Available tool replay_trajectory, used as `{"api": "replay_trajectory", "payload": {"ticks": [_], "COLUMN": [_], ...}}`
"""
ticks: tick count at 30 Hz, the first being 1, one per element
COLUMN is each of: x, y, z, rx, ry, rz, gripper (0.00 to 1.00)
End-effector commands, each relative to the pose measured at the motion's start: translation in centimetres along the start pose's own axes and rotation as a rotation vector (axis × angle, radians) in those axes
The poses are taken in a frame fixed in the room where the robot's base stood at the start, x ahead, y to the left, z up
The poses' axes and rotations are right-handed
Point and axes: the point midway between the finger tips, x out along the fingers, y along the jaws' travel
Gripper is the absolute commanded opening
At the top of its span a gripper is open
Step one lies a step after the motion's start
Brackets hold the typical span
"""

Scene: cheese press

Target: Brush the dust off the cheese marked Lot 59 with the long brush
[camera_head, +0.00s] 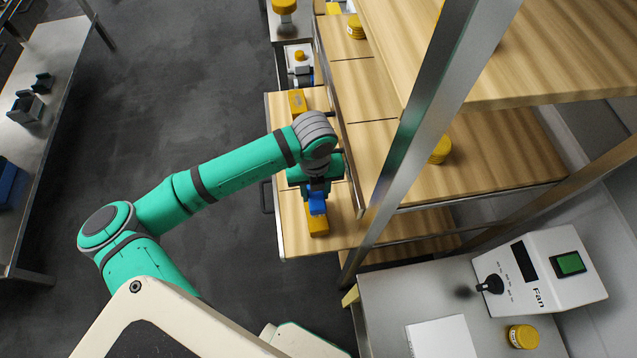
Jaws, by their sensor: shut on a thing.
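My gripper (318,188) points down over a pulled-out wooden shelf board (295,240). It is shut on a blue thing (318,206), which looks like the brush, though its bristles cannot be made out. Right below the blue thing lies a yellow block-shaped cheese (317,222) on the board; I cannot tell whether the two touch. A second yellow block (297,101) lies at the far end of the same board. No lot mark is readable on any cheese, so I cannot tell which is Lot 59.
A metal rack post (420,120) slants close to the right of my arm. Round yellow cheeses (441,150) stand on the rack's shelves. A white box marked Fan (545,270) and another round cheese (522,336) stand on a bench at the lower right. Open floor (170,90) lies left.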

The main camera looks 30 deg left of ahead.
Motion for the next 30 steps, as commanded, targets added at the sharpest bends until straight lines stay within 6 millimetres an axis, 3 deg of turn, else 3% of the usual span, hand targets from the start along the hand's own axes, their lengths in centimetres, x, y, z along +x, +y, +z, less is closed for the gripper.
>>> {"api": "replay_trajectory", "payload": {"ticks": [13, 30], "x": [-3.8, -4.0], "y": [0.9, 1.0], "z": [0.2, 0.2], "rx": [-0.02, -0.022], "ry": [-0.002, 0.0], "rz": [0.001, 0.001], "gripper": [0.13, 0.13]}}
